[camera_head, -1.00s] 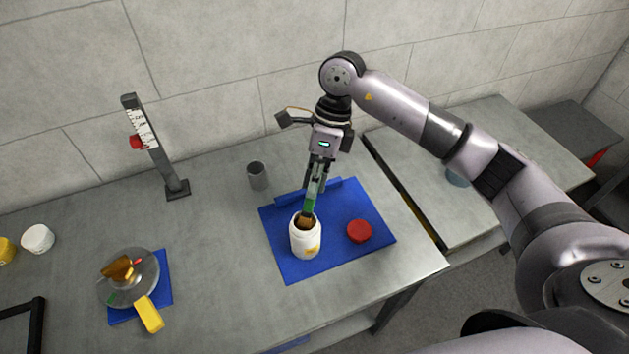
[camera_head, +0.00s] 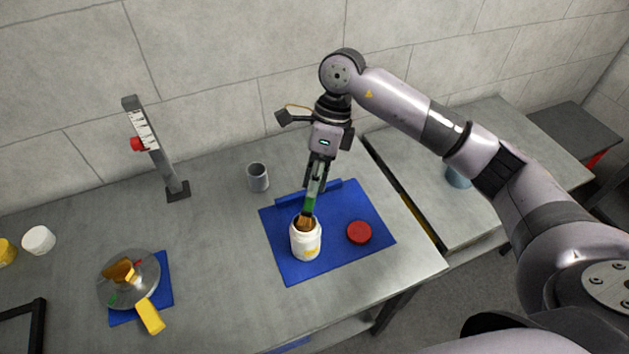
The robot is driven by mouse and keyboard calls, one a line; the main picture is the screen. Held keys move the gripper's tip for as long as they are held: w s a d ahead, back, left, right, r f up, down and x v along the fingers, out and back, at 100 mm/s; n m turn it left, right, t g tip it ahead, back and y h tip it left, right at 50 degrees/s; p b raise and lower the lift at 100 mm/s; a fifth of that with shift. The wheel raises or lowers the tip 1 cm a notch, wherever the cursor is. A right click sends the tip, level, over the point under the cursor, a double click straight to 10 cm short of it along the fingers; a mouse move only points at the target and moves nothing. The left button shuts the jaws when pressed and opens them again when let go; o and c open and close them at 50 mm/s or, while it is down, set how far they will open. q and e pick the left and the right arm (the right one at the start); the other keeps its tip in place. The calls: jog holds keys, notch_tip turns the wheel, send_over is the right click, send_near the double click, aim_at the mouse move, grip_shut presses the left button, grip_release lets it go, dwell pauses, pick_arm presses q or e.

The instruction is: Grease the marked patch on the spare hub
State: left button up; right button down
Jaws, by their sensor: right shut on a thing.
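My right gripper (camera_head: 316,188) is shut on the green-handled brush (camera_head: 309,205), which points down. Its brown bristles are at the mouth of the white jar (camera_head: 306,244); how deep they reach is hidden by the jar's rim. The jar stands open and upright on a blue mat (camera_head: 350,202). A red lid (camera_head: 359,232) lies on the mat to its right. The spare hub, a grey disc with a brass-coloured middle (camera_head: 128,280), sits at the left on a small blue mat (camera_head: 163,277). Green and red marks show on the disc. My left gripper is not in view.
A yellow block-like piece (camera_head: 150,316) lies at the hub's front edge. A grey cup (camera_head: 258,178) and an upright scale post (camera_head: 160,150) with a red slider stand behind. White and yellow containers are at far left. The table between hub and large mat is clear.

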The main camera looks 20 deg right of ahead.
jog(key=shift+r+p, duration=1.3)
jog(key=shift+r, duration=1.65)
jog(key=shift+s+a+f+n+g+b, duration=0.15)
jog(key=shift+s+f+n+b, duration=0.1)
jog(key=shift+n, duration=0.35)
jog(key=shift+s+f+n+g+b, duration=0.15)
jog(key=shift+s+n+b, duration=0.05)
jog(key=shift+n, duration=0.4)
jog(key=s+d+f+n+h+b, duration=0.1)
jog(key=s+f+n+h+b, duration=0.1)
jog(key=n, duration=0.9)
jog(key=s+d+f+n+t+h+b, duration=0.1)
jog(key=s+d+f+n+h+b, duration=0.1)
jog(key=s+n, duration=0.5)
jog(key=f+n+h+b, duration=0.1)
jog(key=f+n+h, duration=0.1)
jog(key=n+h, duration=0.1)
jog(key=shift+n, duration=0.6)
